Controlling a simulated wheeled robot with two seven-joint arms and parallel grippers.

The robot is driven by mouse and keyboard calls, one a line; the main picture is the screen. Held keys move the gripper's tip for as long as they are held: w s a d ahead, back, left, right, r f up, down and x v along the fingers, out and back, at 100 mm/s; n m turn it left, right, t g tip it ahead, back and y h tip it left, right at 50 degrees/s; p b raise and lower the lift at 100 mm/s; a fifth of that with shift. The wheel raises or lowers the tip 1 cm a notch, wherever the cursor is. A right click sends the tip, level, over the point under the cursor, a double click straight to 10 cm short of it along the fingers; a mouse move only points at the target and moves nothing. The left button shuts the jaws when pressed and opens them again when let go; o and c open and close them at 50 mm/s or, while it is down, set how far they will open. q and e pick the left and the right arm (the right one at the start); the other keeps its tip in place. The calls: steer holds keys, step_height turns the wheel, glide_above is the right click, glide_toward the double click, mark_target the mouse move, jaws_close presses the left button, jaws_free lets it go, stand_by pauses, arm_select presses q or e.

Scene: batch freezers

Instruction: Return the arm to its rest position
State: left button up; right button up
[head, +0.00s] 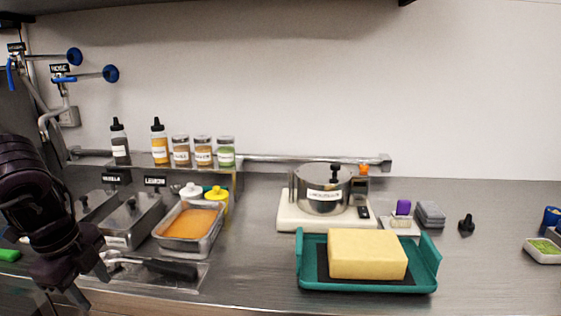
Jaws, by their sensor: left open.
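My left arm comes in from the left edge, and its dark gripper (64,301) hangs low at the front left of the counter. Its fingers point down near the counter's front edge and look apart, with nothing seen between them. The gripper is left of a scoop with a dark handle (172,268) that lies on a clear tray. I cannot tell how high the gripper is above the counter. My right gripper is not in view.
A metal pan of orange mix (162,242) and lidded steel pans (133,221) stand close by the left arm. A teal tray (309,285) holds a yellow block (367,254). Behind it, a steel pot (322,194) stands on a white base. The counter's right side is mostly clear.

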arm_select(q)
step_height(320, 180, down, 20)
steer(key=s+d+f+n+t, duration=0.1)
steer(key=s+d+n+t, duration=0.1)
steer(key=n+t, duration=0.4)
steer(key=s+d+f+n+g, duration=0.2)
steer(key=s+d+n+g, duration=0.2)
steer(key=s+d+n, duration=0.95)
step_height(320, 180, down, 25)
steer(key=s+m+g+p, duration=0.2)
steer(key=p, duration=0.2)
steer(key=s+a+f+g+p, duration=0.1)
steer(key=s+a+f+p, duration=0.2)
steer(key=s+f, duration=1.3)
steer(key=s+a, duration=0.1)
steer(key=s, duration=0.3)
steer(key=shift+s+f+y, duration=0.2)
steer(key=shift+y, duration=0.2)
steer(key=shift+c, duration=0.3)
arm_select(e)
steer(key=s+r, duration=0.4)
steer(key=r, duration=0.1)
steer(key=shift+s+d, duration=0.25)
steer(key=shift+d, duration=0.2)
arm_select(q)
steer(key=shift+c, duration=0.4)
steer(key=shift+s, duration=0.1)
